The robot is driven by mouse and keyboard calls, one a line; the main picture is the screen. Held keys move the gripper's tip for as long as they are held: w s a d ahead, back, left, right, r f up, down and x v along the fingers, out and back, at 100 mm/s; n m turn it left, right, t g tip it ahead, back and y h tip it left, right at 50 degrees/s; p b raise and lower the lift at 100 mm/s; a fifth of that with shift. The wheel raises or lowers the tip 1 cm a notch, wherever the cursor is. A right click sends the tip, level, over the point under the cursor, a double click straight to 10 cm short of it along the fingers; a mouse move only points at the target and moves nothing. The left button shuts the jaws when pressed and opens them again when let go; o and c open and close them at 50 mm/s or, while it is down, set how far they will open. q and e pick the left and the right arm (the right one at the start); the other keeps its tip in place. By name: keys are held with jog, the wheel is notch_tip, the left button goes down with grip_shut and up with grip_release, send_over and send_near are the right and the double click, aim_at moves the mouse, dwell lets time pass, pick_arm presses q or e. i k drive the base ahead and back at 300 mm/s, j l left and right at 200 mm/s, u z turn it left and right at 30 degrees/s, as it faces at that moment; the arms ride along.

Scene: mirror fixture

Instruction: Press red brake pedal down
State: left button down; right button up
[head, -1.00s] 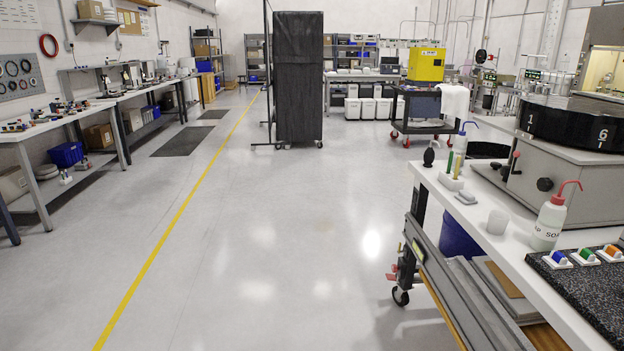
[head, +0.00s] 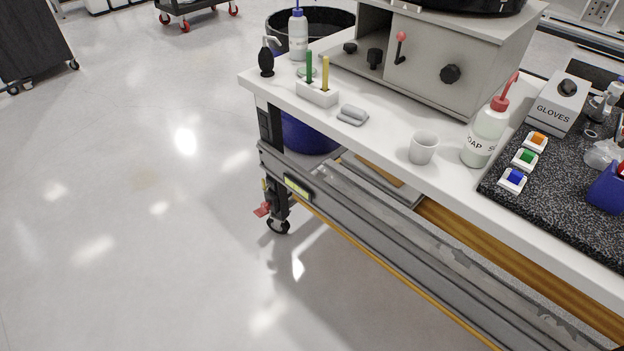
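A red brake pedal (head: 262,210) sticks out at the caster (head: 278,227) under the near left corner of the wheeled workbench (head: 390,160). It is low, just above the floor, and small in the head view. I cannot tell whether it is up or pressed down. Neither of my grippers shows in the head view.
The bench top holds a soap bottle (head: 486,135), a white cup (head: 423,148), a grey machine (head: 440,60) and a dark speckled mat (head: 580,195) with coloured switches. A blue bin (head: 310,133) stands under the bench. The floor (head: 130,200) left of the bench is clear.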

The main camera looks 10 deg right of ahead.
aim_at(259, 212)
jog(key=i+j+z, duration=0.45)
jog(key=j+z, duration=0.2)
jog(key=i+j+z, duration=0.1)
jog(key=j+z, duration=0.2)
jog(key=j, duration=0.25)
jog(key=i+j+z, duration=0.1)
jog(key=j+z, duration=0.2)
jog(key=j, duration=0.2)
jog(key=j+z, duration=0.3)
jog(key=j, duration=0.2)
jog(key=i, duration=0.05)
